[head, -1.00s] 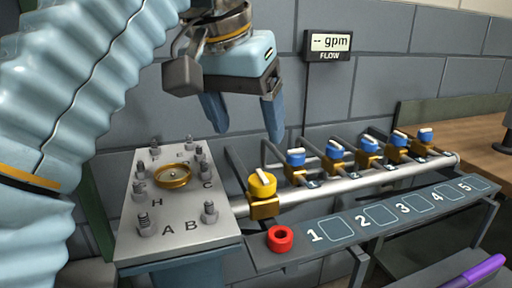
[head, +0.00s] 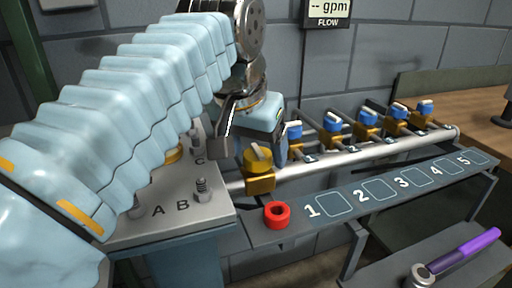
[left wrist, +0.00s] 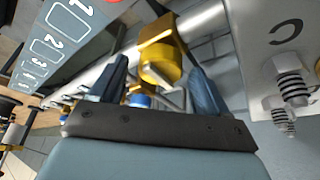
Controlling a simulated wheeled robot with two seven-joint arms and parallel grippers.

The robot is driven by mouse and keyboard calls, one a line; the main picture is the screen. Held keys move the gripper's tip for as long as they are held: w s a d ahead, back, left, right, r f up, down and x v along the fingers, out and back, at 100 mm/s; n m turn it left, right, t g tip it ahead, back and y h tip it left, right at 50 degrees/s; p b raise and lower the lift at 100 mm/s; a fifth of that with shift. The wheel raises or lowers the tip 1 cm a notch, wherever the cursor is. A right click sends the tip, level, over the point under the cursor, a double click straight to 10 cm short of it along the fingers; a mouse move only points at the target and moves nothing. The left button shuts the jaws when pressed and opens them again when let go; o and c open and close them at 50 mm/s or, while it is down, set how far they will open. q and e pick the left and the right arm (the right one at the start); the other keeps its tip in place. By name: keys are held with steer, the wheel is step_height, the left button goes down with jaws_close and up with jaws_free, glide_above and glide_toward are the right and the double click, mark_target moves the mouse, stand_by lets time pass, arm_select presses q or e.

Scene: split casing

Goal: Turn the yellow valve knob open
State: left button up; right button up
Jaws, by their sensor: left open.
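The yellow valve knob (head: 257,157) sits on its brass body at the left end of the silver pipe. It has a pale pointer bar on top. My left gripper (head: 274,150) is just behind and above it in the head view, its fingers partly hidden. In the left wrist view the open fingers of the left gripper (left wrist: 158,76) show on either side of the yellow knob (left wrist: 160,72). I cannot tell whether they touch it. The flow display (head: 328,10) reads "-- gpm". My right gripper is not in view.
Several blue-knobbed valves (head: 333,122) line the pipe (head: 345,157) to the right. A red ring (head: 277,214) lies on the numbered shelf (head: 300,232). A bolted plate (head: 160,226) stands left, partly behind my arm. A purple-handled tool (head: 470,245) lies at lower right.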

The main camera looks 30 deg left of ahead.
arm_select(q)
steer(key=shift+f, duration=0.2)
steer(key=c, duration=1)
